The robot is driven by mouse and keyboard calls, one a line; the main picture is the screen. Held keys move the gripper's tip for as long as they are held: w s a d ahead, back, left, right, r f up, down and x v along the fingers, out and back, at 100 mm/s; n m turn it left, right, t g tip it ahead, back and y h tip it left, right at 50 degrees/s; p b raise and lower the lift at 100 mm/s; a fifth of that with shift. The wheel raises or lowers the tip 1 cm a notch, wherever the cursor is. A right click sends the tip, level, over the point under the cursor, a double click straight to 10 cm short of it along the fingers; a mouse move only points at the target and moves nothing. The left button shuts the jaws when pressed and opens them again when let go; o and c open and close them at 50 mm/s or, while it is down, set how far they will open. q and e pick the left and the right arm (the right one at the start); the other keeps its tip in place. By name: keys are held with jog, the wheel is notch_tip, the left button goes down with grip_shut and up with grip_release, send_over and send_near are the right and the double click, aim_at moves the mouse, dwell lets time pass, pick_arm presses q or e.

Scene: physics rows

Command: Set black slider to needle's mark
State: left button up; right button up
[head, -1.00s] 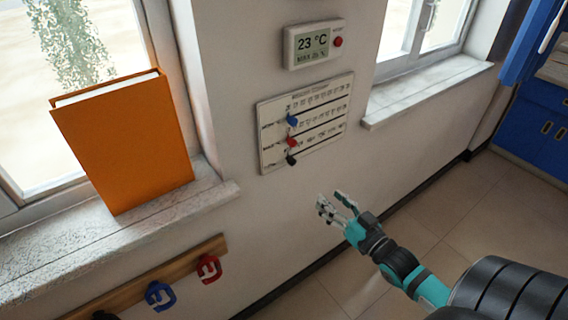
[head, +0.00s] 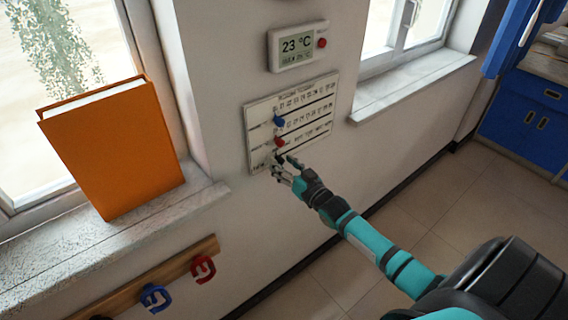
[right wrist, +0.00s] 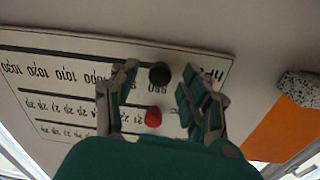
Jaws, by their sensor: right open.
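A white slider board (head: 325,97) with three slotted rows hangs on the wall. Its blue slider (head: 279,120) and red slider (head: 279,142) sit near the left ends of their rows. The black slider (right wrist: 159,75) shows in the right wrist view, near the low end of the hPa row, around 980; in the head view my fingers mostly cover it. My right gripper (head: 281,164) is open at the board's lower left, with its fingers on either side of the black slider and a gap to each. No needle dial is clearly visible. My left gripper is not in view.
A thermostat display (head: 297,45) reading 23 °C is above the board. An orange book (head: 112,150) stands on the left windowsill (head: 205,195). A hook rail (head: 170,272) with red and blue hooks is below. The right windowsill (head: 410,85) juts out beside the board.

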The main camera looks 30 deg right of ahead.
grip_shut()
dwell(0.3)
dwell(0.3)
